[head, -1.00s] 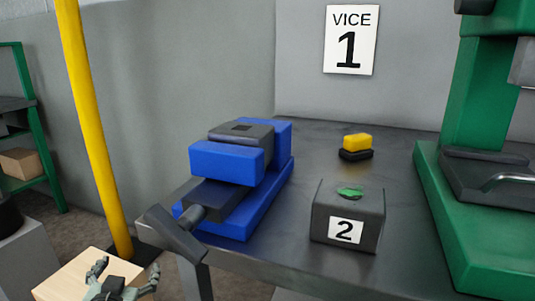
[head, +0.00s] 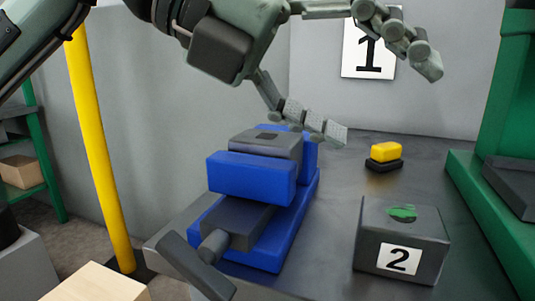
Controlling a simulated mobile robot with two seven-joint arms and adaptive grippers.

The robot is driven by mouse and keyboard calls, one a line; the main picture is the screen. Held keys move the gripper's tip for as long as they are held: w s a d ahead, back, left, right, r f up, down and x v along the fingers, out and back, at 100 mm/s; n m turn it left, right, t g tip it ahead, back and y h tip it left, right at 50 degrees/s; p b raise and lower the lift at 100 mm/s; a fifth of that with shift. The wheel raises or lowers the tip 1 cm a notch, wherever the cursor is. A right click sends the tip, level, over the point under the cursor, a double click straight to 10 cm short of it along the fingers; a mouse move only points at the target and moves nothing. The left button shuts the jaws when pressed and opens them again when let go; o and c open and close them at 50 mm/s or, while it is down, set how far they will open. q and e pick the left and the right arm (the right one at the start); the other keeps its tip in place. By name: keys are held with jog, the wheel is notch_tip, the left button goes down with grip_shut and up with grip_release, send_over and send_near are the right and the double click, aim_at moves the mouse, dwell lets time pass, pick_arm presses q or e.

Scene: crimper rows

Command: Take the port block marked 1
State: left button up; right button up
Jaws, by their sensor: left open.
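No block with a visible mark 1 shows. A dark grey block (head: 262,143) with a dark square on top sits between the jaws of the blue vice (head: 250,178); no number shows on it. A grey block marked 2 (head: 425,230), with a green patch on top, stands on the bench right of the vice. My left gripper (head: 387,100) is open and empty, its fingers spread above and right of the vice; its lower finger overlaps the vice's far jaw in the picture. My right gripper is out of view.
The sign for vice 1 (head: 372,52) hangs on the wall, partly hidden by my upper finger. A yellow and black object (head: 384,156) lies on the bench (head: 345,190). A green machine (head: 490,190) stands at right, a yellow post (head: 95,150) at left.

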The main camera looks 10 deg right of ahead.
pick_arm(q)
jog(key=w+a+f+n+t+y, duration=0.1)
jog(key=w+a+t+y, duration=0.3)
jog(key=a+t, duration=0.1)
jog(key=n+t+y, duration=0.2)
jog(key=t+y, duration=0.2)
send_near(263, 139)
jog(key=b+x, duration=0.1)
jog(key=x, duration=0.5)
jog(key=shift+w+f, duration=0.1)
jog(key=shift+f, duration=0.1)
jog(key=b+x, duration=0.2)
jog(key=shift+w+d+f+b, duration=0.15)
jog(key=shift+f+b, duration=0.05)
jog(key=shift+b, duration=0.2)
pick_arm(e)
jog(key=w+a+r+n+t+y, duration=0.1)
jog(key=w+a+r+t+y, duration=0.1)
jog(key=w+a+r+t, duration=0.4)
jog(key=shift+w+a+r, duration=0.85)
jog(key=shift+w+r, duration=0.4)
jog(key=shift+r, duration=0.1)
pick_arm(q)
jog(key=shift+c, duration=0.3)
